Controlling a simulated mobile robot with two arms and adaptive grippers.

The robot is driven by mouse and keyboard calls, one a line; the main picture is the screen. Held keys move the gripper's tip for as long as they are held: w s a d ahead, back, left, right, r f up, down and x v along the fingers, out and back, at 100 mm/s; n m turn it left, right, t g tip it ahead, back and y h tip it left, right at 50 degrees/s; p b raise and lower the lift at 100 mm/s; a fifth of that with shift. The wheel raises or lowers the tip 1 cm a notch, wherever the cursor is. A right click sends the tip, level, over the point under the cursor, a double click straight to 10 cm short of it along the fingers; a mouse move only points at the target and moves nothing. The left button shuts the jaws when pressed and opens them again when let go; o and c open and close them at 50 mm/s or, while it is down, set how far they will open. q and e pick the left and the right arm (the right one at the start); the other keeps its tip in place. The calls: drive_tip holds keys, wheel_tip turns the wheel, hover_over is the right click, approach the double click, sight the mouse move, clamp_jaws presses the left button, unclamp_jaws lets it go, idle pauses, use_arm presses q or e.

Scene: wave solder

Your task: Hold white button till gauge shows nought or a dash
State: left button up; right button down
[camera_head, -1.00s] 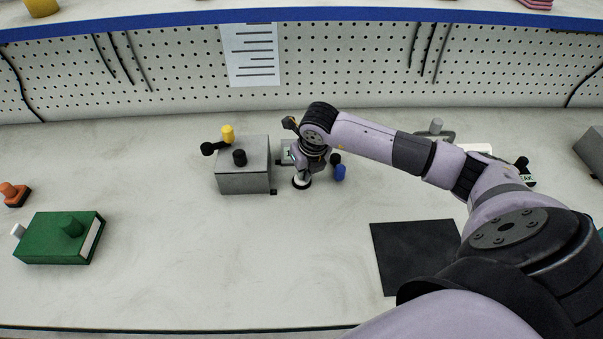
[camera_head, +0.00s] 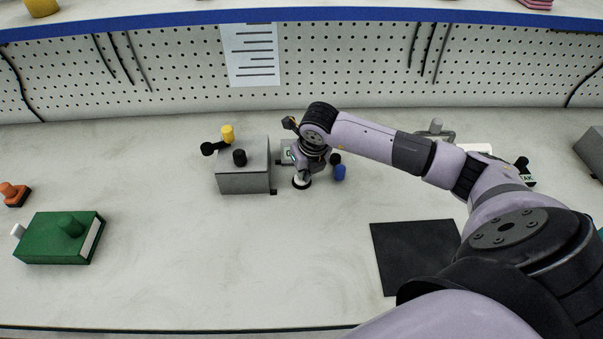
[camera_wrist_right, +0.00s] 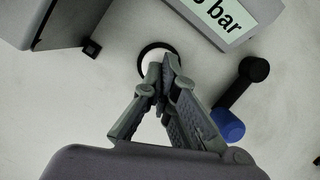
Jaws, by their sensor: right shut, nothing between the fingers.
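The white button (camera_head: 302,183) sits in a black ring on the bench, beside the grey box. In the right wrist view the white button (camera_wrist_right: 153,57) is mostly hidden behind the fingers. My right gripper (camera_wrist_right: 165,68) is shut and empty, pointing down with its tips over the button; they look to be on it, though exact contact is hard to see. The gauge (camera_head: 286,151) is mostly hidden by my arm in the head view. In the right wrist view the gauge (camera_wrist_right: 236,20) reads "bar" after a cut-off figure that I cannot make out. My left gripper is out of view.
A grey box (camera_head: 243,180) with black and yellow knobs stands left of the button. A blue-and-black lever (camera_head: 339,172) is close on the right. A green box (camera_head: 50,240) and a black mat (camera_head: 415,250) lie farther off. The front middle of the bench is clear.

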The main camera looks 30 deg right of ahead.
idle(0.5)
drive_tip(key=shift+r+p, duration=1.9)
drive_tip(key=shift+r, duration=1.15)
drive_tip(key=shift+r, duration=0.1)
drive_tip(key=v, duration=1.1)
drive_tip(key=shift+r, duration=0.35)
drive_tip(key=shift+s, duration=0.15)
